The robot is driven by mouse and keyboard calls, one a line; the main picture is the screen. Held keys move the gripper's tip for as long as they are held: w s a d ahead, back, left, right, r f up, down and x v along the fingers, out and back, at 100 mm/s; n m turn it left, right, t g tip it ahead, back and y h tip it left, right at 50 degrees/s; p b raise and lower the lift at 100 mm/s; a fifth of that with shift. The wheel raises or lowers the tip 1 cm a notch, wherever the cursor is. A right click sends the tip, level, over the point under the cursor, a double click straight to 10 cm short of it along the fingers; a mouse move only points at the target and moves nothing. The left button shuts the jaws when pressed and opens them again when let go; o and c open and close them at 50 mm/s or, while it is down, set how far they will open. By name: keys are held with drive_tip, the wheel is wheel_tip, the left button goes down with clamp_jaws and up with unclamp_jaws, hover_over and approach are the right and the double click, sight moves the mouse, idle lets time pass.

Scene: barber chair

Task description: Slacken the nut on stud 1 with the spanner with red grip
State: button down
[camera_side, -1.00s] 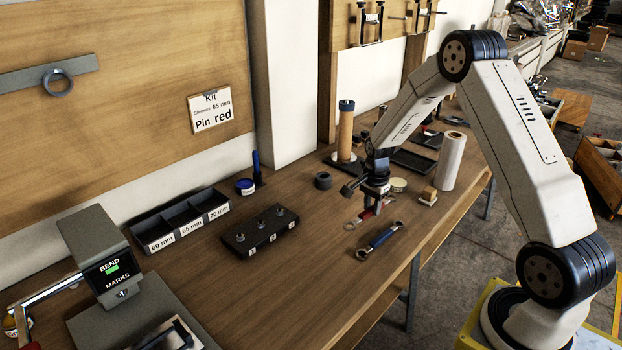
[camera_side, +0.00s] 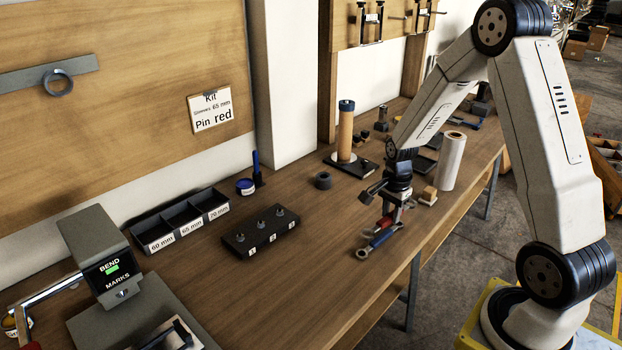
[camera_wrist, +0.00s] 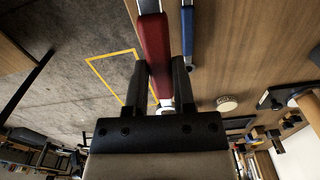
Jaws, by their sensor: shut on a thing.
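My gripper (camera_wrist: 158,82) is shut on the red grip of a spanner (camera_wrist: 155,45). The red-grip spanner also shows in the side view (camera_side: 384,222), partly hidden by my gripper; its height above the bench is hard to tell. A blue-grip spanner (camera_side: 380,240) lies right beside it on the bench, and its blue grip (camera_wrist: 187,42) shows just right of the red one in the wrist view. The black stud block (camera_side: 262,237) stands on the bench to the left of my gripper, with several nuts on its studs. Its small labels are too small to read surely.
A dark ring (camera_side: 323,181), a wooden cylinder on a base (camera_side: 346,135) and a white roll (camera_side: 452,160) stand further back. Bench between block and spanners is clear.

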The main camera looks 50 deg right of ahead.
idle(0.4)
drive_tip(key=w+a+n, duration=0.2)
drive_tip(key=w+a, duration=0.3)
drive_tip(key=w, duration=0.4)
drive_tip(key=w+a+n, duration=0.2)
drive_tip(key=w+a, duration=0.4)
drive_tip(key=w, duration=0.4)
drive_tip(key=w+a+n, duration=0.1)
drive_tip(key=w+a, duration=0.3)
drive_tip(key=a, duration=0.6)
drive_tip(key=w+a+n, duration=0.2)
drive_tip(key=w+a, duration=0.2)
drive_tip(key=a, duration=0.6)
drive_tip(key=shift+a, duration=0.2)
drive_tip(key=shift+w+f, duration=0.1)
drive_tip(key=shift+f, duration=0.15)
drive_tip(key=shift+f, duration=0.85)
